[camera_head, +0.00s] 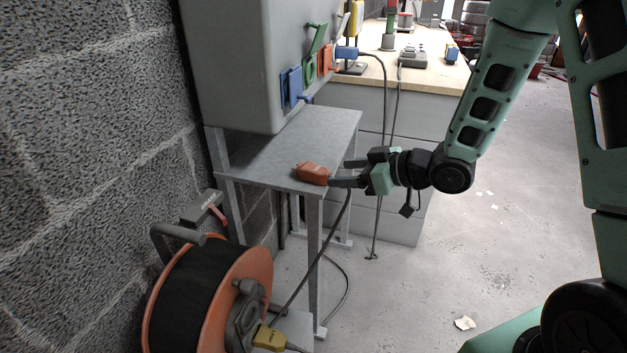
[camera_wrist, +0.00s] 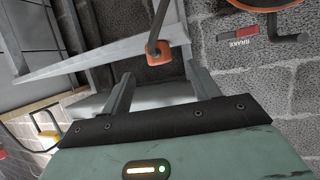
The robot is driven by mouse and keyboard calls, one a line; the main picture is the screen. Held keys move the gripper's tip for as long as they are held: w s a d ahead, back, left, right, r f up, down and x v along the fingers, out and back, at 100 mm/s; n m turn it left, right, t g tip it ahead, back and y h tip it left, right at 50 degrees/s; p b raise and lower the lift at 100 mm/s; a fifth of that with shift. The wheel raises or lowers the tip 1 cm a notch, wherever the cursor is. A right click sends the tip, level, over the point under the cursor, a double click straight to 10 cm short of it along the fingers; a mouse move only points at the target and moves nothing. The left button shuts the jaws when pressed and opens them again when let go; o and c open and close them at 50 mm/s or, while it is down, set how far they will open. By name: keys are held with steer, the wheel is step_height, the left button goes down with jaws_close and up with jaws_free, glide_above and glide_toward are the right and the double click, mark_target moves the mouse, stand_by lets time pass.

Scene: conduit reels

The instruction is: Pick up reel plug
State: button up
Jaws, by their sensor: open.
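An orange-red plug (camera_head: 312,173), which looks like the reel plug, lies at the front right edge of the grey metal stand's top (camera_head: 270,150). A dark cable hangs from near it toward the reel. My gripper (camera_head: 340,173) is open and empty just right of the plug, fingers pointing left at it. In the wrist view the plug (camera_wrist: 159,53) shows end-on with its cable, beyond and roughly between the two fingertips (camera_wrist: 160,76). The fingers appear apart from it. The orange cable reel (camera_head: 250,270) with black winding stands on the floor at lower left.
A grey cabinet (camera_head: 250,60) with blue, green and red socket covers stands on the stand's back. A yellow plug (camera_head: 269,338) sits by the reel. A block wall (camera_head: 90,150) closes the left. A wooden-topped workbench (camera_head: 425,75) stands behind. The floor at right is mostly clear.

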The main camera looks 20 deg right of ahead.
mark_target(326, 172)
steer(key=b+x, duration=0.1)
steer(key=x, duration=0.6)
steer(key=shift+w+b, duration=0.2)
steer(key=shift+b, duration=0.15)
steer(key=shift+c, duration=0.3)
steer(key=c, duration=1)
